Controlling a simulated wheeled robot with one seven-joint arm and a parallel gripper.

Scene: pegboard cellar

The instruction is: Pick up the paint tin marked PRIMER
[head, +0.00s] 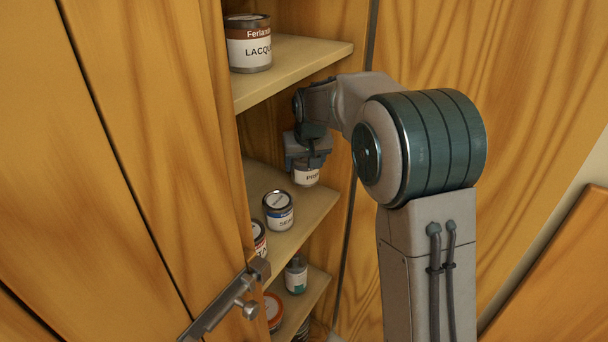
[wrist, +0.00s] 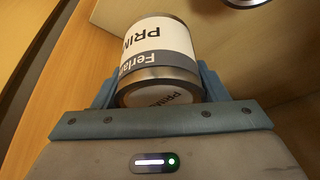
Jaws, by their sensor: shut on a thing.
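The paint tin marked PRIMER (head: 306,177) has a white label with a dark band and metal rims. It is at the right end of the middle cupboard shelf, just under my gripper (head: 307,158). In the wrist view the tin (wrist: 158,45) sits between the two blue-grey fingers of my gripper (wrist: 155,78), one on each side, with its lid end toward the palm. My gripper is shut on it. I cannot tell whether the tin's base touches the shelf.
A tin marked LACQUER (head: 249,48) stands on the upper shelf (head: 300,68). Several containers, including a green-banded bottle (head: 296,277), stand on the lower shelf.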

